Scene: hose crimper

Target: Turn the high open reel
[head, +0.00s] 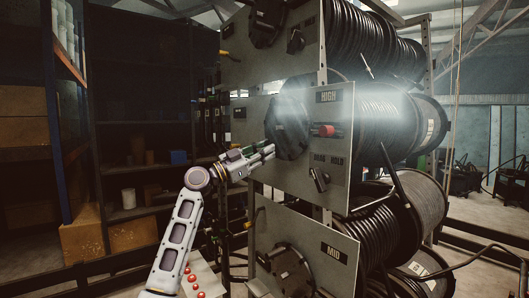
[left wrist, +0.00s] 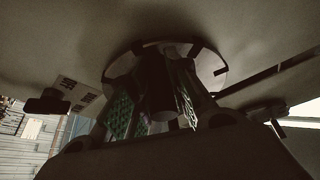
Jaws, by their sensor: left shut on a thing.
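The panel (head: 335,105) marked HIGH carries a dark round disc (head: 287,125) on its left part. Behind the panel is the high reel (head: 385,125), wound with black hose. My left gripper (head: 266,152) is at the lower left edge of the disc. In the left wrist view its green-padded fingers (left wrist: 155,110) are closed around a dark cylindrical handle (left wrist: 162,95), with the round disc (left wrist: 215,72) behind it. The fingers partly hide the handle. My right gripper is in neither view.
A red knob (head: 324,130) and a drag/hold lever (head: 319,180) sit right of the disc. The MID panel (head: 325,240) with its own disc (head: 292,270) is below. Another panel (head: 265,55) is above. Dark shelving (head: 150,150) stands at the left.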

